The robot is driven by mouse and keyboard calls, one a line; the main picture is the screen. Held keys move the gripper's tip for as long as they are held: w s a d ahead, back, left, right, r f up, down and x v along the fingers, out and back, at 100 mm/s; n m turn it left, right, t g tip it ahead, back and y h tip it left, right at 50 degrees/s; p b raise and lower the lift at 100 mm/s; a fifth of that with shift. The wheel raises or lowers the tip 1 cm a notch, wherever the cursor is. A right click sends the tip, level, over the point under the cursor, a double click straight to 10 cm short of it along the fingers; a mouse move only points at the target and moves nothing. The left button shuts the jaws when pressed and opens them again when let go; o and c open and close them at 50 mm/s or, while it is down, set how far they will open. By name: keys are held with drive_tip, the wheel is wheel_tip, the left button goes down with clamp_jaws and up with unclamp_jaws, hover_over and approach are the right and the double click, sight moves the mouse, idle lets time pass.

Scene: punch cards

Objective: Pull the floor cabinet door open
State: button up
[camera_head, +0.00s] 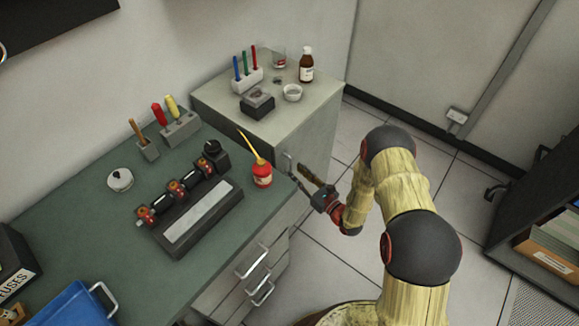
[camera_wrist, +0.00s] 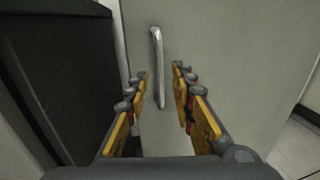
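The floor cabinet (camera_head: 312,135) is pale grey-green and stands in the corner beside the dark workbench. Its door (camera_wrist: 225,40) fills much of the wrist view and looks shut. A silver vertical bar handle (camera_wrist: 157,60) is on the door; it also shows in the head view (camera_head: 288,163). My gripper (camera_wrist: 160,88) is open and faces the door. The lower part of the handle appears between the two fingers, which look clear of it on both sides. How deep the handle sits between them I cannot tell. In the head view my gripper (camera_head: 304,178) is close to the handle.
The workbench (camera_head: 75,205) carries a red bottle (camera_head: 262,174) near the cabinet. Drawers with silver handles (camera_head: 252,262) sit below it. Pens, a brown bottle (camera_head: 306,65) and a bowl stand on the cabinet. Tiled floor (camera_head: 335,240) is open around my arm. A dark shelf (camera_head: 540,190) stands right.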

sight(291, 167)
drive_tip(key=shift+b+x, duration=0.35)
drive_tip(key=shift+x, duration=1.9)
clamp_jaws()
